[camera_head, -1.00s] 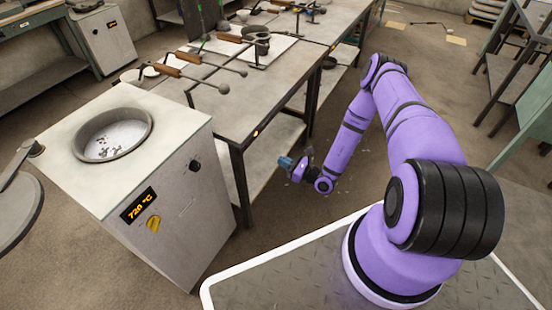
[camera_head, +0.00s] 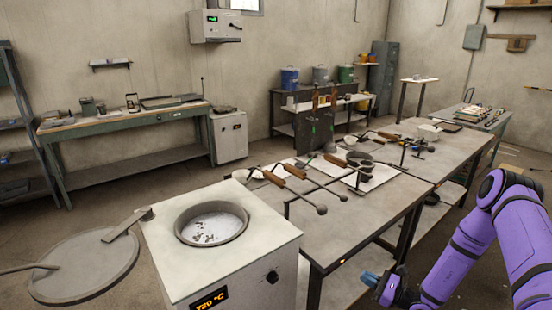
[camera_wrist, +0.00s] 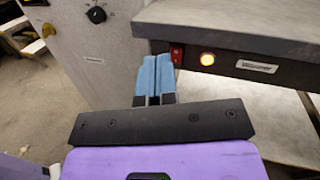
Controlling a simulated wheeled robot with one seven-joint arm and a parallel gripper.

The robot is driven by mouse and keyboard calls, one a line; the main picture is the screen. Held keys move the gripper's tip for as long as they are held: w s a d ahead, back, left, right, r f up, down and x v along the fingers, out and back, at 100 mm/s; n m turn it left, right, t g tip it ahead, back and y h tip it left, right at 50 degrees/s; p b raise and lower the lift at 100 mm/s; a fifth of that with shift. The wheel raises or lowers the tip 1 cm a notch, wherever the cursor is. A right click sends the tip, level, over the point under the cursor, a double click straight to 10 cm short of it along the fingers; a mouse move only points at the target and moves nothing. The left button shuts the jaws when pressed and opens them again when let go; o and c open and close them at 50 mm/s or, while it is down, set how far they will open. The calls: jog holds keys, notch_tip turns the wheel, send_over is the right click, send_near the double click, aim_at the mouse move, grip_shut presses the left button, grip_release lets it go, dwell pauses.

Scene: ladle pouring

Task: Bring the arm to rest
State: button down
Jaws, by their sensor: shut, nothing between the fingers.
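My purple arm (camera_head: 520,230) is at the right of the head view, bent down. My gripper (camera_head: 370,279) is at its lower end, beside the front edge of the metal worktable (camera_head: 340,225) and below its top. In the wrist view my gripper (camera_wrist: 156,62) shows two blue fingertips side by side, shut with nothing between them. The worktable's edge (camera_wrist: 245,55), with a red switch and a lit lamp, is just beyond the fingers to the right.
A furnace (camera_head: 245,255) with an open round pot stands left of the worktable. Its lid (camera_head: 85,265) is swung out to the left. Ladles with wooden handles (camera_head: 295,170) lie on the worktable. A green bench (camera_head: 130,120) stands along the back left wall.

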jog(key=s+a+r+n+g+h, duration=0.1)
jog(key=s+a+r+n+g, duration=0.25)
jog(key=r, duration=0.75)
jog(key=s+r+n+g+h, duration=0.1)
jog(key=s+r+n+g, duration=0.1)
jog(key=r+n+g, duration=0.65)
jog(key=s+a+r+n+g+h, duration=0.1)
jog(key=s+a+r+n, duration=0.2)
jog(key=r, duration=1)
jog(key=s+d+r+n+t+h, duration=0.3)
jog(key=s+r+h, duration=0.3)
jog(key=s+r, duration=0.3)
jog(key=s+d+r+n+t+h, duration=0.3)
jog(key=s+r+n+h, duration=0.2)
jog(key=s+r, duration=0.5)
jog(key=s+h, duration=0.1)
jog(key=s, duration=0.3)
jog(key=shift+s+r+n+t, duration=0.3)
jog(key=shift+s+n, duration=0.1)
jog(key=shift+a, duration=0.15)
